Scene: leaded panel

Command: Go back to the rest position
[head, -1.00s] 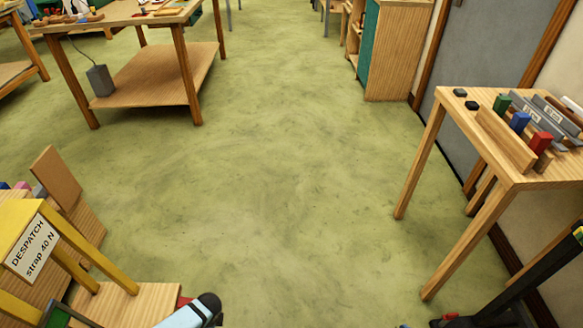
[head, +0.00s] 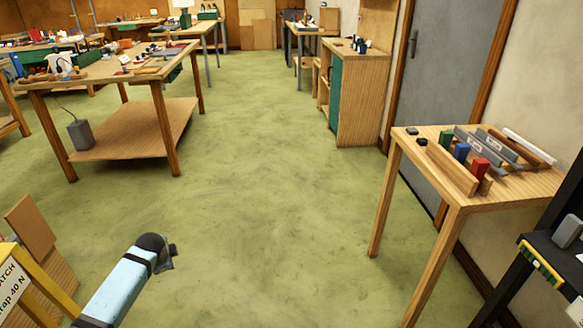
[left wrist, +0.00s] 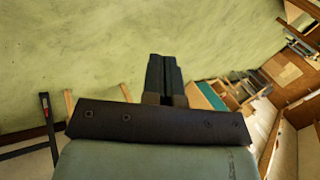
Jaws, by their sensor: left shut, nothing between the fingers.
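My left arm (head: 118,288) comes in from the lower left of the head view, a light blue link with a dark joint at its end, over the green floor. My left gripper (left wrist: 164,82) shows in the left wrist view with its dark fingers together and nothing between them. Only floor and distant furniture lie behind the fingers. I cannot make out its fingers in the head view. My right gripper is in neither view.
A yellow frame with a despatch sign (head: 12,285) stands close at the lower left. A wooden table (head: 480,197) with coloured blocks is at right, beside a black stand (head: 520,290). A workbench (head: 100,75) is at back left, a cabinet (head: 362,105) at back right. The middle floor is clear.

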